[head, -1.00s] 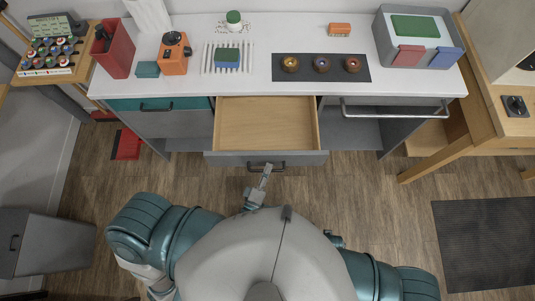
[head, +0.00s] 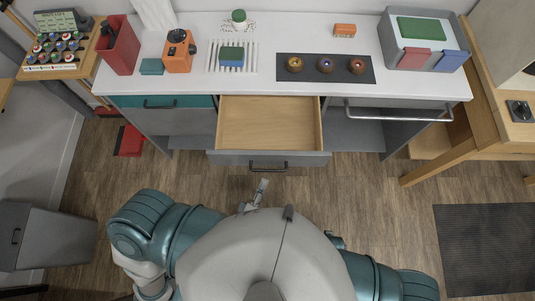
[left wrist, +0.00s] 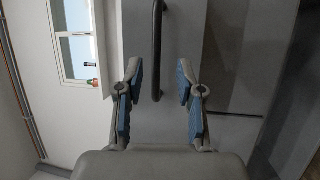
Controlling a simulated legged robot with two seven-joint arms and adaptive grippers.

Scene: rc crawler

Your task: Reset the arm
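My left gripper (head: 263,184) shows in the head view in front of my body, just below the handle (head: 268,167) of the pulled-out drawer (head: 270,122). In the left wrist view my left gripper (left wrist: 159,82) has its two blue-padded fingers spread, with nothing between them. The dark drawer handle (left wrist: 157,40) lies beyond the fingertips, apart from them. The drawer is open and looks empty. My right gripper is hidden; only part of the right arm shows at the lower right of the head view.
A white counter (head: 200,85) holds an orange grinder (head: 180,52), a red bin (head: 118,45), a dark mat (head: 325,76) with three ring-shaped items, and a grey box (head: 395,48). A grey bin (head: 40,238) stands at left.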

